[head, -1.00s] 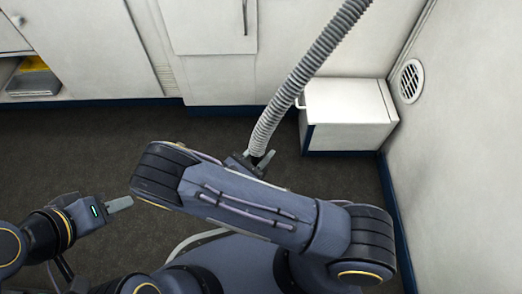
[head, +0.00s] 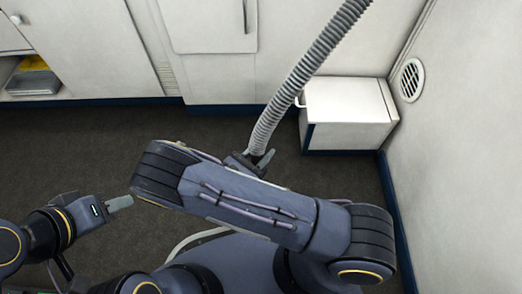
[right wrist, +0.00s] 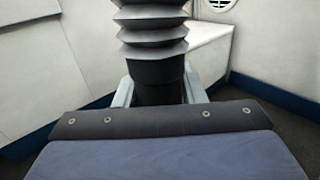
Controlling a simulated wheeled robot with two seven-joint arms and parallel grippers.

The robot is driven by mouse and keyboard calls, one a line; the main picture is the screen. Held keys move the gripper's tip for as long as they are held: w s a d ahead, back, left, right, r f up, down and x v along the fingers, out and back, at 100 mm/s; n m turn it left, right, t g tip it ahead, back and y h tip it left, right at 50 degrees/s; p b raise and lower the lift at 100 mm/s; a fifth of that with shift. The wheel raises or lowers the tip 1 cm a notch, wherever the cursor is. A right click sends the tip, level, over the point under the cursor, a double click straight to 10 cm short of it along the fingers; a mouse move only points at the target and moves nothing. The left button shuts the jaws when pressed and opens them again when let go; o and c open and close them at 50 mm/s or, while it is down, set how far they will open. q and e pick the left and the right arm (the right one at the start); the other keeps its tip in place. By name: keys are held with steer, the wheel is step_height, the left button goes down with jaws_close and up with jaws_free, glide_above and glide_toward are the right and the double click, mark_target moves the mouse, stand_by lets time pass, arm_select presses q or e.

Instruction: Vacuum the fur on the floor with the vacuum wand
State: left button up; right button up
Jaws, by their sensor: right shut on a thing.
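The vacuum wand's ribbed grey hose (head: 302,75) comes down from the top of the head view to my right gripper (head: 252,160). In the right wrist view my right gripper (right wrist: 158,92) is shut on the black cuff (right wrist: 158,78) below the hose, one finger on each side. The wand's lower end is hidden behind my right arm. My left gripper (head: 119,203) is at the lower left over the floor, away from the hose; its finger gap does not show clearly. The dark floor (head: 100,145) is visible, but I cannot make out fur on it.
A white box-shaped cabinet (head: 348,115) stands in the back right corner by the wall with a round vent (head: 411,80). White cabinets (head: 85,40) line the back. An open shelf at left holds a grey tray (head: 33,83). Floor at left centre is clear.

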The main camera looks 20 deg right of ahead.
arm_select(q)
steer(key=shift+r+p, duration=0.5)
arm_select(e)
steer(key=shift+s+d, duration=0.75)
steer(key=shift+d, duration=0.3)
steer(key=shift+s+d, duration=0.7)
steer(key=shift+d, duration=0.35)
steer(key=shift+s, duration=0.1)
steer(key=shift+s+a, duration=0.45)
steer(key=shift+s, duration=0.35)
steer(key=shift+s+a, duration=0.45)
steer(key=shift+s, duration=0.35)
